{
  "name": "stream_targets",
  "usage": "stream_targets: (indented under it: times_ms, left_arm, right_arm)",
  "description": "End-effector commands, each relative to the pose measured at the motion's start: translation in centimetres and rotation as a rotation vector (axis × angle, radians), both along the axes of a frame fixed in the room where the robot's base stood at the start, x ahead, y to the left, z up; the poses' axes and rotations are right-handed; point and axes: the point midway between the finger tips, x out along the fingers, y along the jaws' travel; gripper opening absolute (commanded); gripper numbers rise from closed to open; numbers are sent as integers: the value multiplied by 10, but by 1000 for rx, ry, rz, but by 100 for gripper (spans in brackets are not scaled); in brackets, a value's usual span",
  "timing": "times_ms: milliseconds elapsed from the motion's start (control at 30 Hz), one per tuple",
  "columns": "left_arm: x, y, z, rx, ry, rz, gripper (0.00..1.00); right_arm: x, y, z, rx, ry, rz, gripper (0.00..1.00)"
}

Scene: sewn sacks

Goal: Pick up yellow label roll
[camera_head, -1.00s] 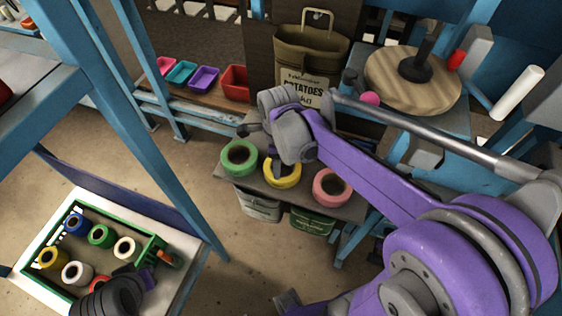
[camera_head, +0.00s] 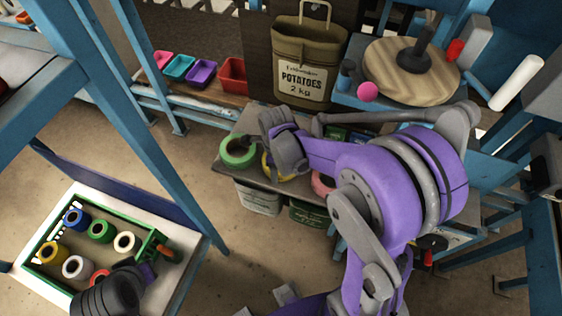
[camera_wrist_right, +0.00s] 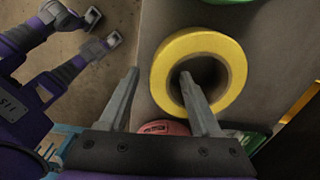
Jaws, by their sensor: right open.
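The yellow label roll (camera_head: 266,168) lies on a grey shelf in the head view, mostly hidden behind my right wrist. The right wrist view shows it as a yellow ring (camera_wrist_right: 230,55) with a dark hole. My right gripper (camera_wrist_right: 159,73) is open. In that view one fingertip shows over the hole and the other outside the ring's left edge, with the near wall of the ring between them. I cannot tell how far down the fingers reach. My left gripper (camera_head: 148,272) is at the bottom left by the tray; its fingers are not clear.
A green roll (camera_head: 228,157) is left of the yellow one and a pink roll (camera_head: 322,183) right of it, close by. A green tray (camera_head: 48,222) at lower left holds several rolls. A potato sack (camera_head: 304,75) and a round wooden board (camera_head: 385,75) stand behind.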

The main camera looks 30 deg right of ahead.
Motion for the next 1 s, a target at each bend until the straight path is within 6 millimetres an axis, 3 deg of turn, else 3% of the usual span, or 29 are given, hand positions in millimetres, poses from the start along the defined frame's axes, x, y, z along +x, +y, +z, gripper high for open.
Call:
stream_targets:
  times_ms: [267, 633, 1000]
  left_arm:
    - [0, 0, -1, 0, 0, 0, 0]
    - [0, 0, -1, 0, 0, 0, 0]
    - [0, 0, -1, 0, 0, 0, 0]
  right_arm:
    - [0, 0, -4, 0, 0, 0, 65]
    - [0, 0, -4, 0, 0, 0, 0]
    - [0, 0, -4, 0, 0, 0, 0]
